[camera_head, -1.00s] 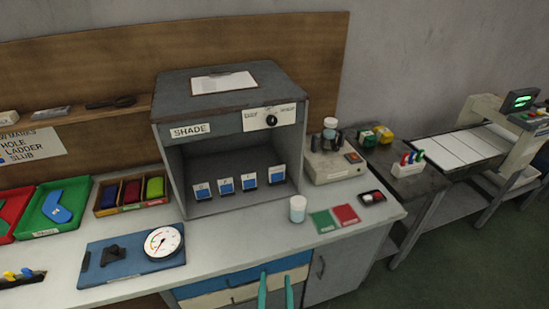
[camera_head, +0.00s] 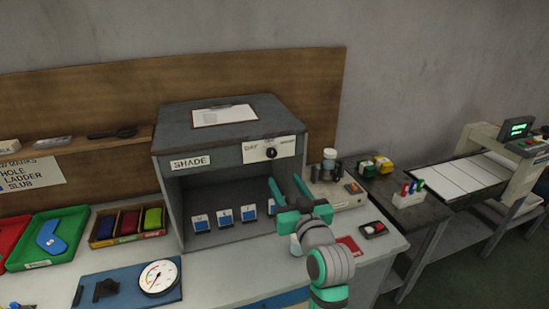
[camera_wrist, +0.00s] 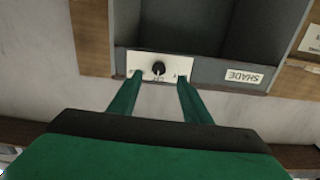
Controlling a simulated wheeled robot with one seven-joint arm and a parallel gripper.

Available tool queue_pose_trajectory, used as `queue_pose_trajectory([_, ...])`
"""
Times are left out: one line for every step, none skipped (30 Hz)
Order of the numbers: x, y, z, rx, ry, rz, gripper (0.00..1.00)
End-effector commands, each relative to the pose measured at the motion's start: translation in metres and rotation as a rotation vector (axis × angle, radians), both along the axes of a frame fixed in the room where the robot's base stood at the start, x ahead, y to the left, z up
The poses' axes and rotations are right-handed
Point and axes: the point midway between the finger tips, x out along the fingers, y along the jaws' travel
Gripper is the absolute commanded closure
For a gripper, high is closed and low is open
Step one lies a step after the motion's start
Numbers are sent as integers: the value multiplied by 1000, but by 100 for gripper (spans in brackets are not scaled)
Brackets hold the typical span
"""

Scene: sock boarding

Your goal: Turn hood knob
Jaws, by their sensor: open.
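The hood is a grey box marked SHADE (camera_head: 212,150) on the counter, open at the front. Its black knob (camera_head: 271,153) sits on a white plate at the upper right of its front, with DAY lettered to the left of the knob. My gripper (camera_head: 286,183) is raised in front of the hood's right side, below the knob and apart from it. Its two green fingers are spread with nothing between them. In the wrist view, which is upside down, the knob (camera_wrist: 158,68) shows beyond and between the open fingertips (camera_wrist: 160,77).
Several blue-and-white cards (camera_head: 225,217) stand inside the hood. A clipboard (camera_head: 224,115) lies on top. A small grey device (camera_head: 338,193) stands right of the hood. A dial gauge (camera_head: 158,277) lies on the front counter. The space before the knob is clear.

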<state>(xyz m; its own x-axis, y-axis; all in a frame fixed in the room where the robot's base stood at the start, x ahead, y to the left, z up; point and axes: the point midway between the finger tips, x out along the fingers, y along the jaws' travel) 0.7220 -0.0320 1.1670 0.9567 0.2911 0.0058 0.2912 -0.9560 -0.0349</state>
Motion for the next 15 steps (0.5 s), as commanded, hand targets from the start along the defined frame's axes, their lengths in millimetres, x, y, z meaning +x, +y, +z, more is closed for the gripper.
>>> queue_pose_trajectory([2,-1,10,-14,-3,6,56])
queue_pose_trajectory([3,-2,13,-20,-4,10,56])
queue_pose_trajectory([4,-2,17,-27,-5,13,56])
queue_pose_trajectory([5,-2,19,-30,-4,15,56])
queue_pose_trajectory([5,-2,20,-32,-4,17,56])
queue_pose_trajectory([7,-1,21,-35,-4,18,56])
queue_pose_trajectory([8,-1,22,-36,-4,19,56])
queue_pose_trajectory([10,0,22,-37,-5,20,56])
queue_pose_trajectory([14,1,23,-36,-4,20,56])
queue_pose_trajectory([17,2,22,-37,-4,21,56])
queue_pose_trajectory([21,4,22,-36,-3,21,56])
queue_pose_trajectory([26,6,22,-36,-3,21,56])
queue_pose_trajectory([31,7,22,-36,-3,21,56])
queue_pose_trajectory([36,9,22,-37,-4,21,56])
queue_pose_trajectory([43,11,22,-35,-4,20,56])
